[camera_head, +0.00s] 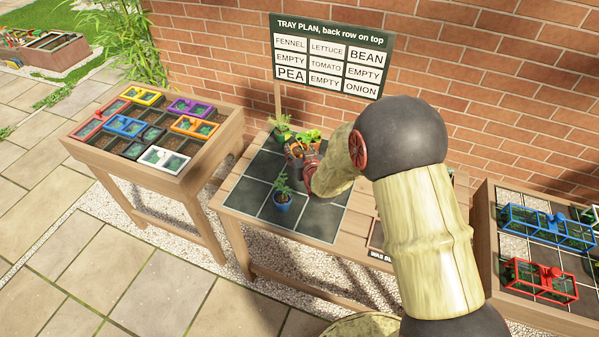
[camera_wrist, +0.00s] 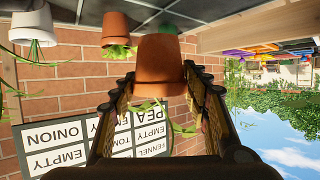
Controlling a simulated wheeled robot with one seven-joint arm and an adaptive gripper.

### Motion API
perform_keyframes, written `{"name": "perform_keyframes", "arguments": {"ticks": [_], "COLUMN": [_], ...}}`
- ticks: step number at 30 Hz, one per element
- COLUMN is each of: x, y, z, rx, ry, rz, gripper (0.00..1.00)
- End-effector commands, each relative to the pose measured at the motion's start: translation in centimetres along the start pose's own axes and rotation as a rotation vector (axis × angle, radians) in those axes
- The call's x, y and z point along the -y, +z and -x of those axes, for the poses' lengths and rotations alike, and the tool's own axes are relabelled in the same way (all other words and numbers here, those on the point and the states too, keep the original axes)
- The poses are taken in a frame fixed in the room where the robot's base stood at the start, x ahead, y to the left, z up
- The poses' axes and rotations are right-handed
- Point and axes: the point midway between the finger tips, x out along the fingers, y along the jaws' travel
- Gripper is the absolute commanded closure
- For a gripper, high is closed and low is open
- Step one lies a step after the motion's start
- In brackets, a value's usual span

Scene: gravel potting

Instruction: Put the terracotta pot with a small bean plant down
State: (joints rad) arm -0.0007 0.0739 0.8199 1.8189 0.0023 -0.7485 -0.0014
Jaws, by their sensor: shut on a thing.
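A terracotta pot (camera_wrist: 160,62) is between the two fingers of my gripper (camera_wrist: 158,105) in the wrist view, which shows the scene upside down. Thin green leaves of its plant show beyond the rim. In the head view my gripper (camera_head: 298,156) is over the back of the dark square-marked tray (camera_head: 325,222) and hides most of the held pot. I cannot tell whether its base touches the tray. The plan sign (camera_head: 330,55) stands behind, with BEAN at back right, PEA at front left and ONION at front right.
A blue pot with a plant (camera_head: 282,203) stands at the tray's front middle. Leafy plants (camera_head: 282,128) are at the back left; a second terracotta pot (camera_wrist: 116,28) and a white pot (camera_wrist: 33,27) stand near the held one. The tray's front right is clear.

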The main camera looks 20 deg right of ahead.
Motion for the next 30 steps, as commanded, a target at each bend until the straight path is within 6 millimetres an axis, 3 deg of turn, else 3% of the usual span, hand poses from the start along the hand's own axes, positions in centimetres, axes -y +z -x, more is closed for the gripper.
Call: {"name": "perform_keyframes", "arguments": {"ticks": [4, 16, 29, 30], "x": [0.0, 0.0, 0.0, 0.0], "y": [2.9, 7.1, 7.7, 7.7], "z": [-1.2, -2.9, -3.2, -3.2], "rx": [0.002, 0.001, -0.002, 0.000], "ry": [0.000, 0.000, 0.000, 0.000], "rz": [0.000, 0.000, 0.000, 0.000], "gripper": [0.82, 0.82, 0.82, 0.52]}}
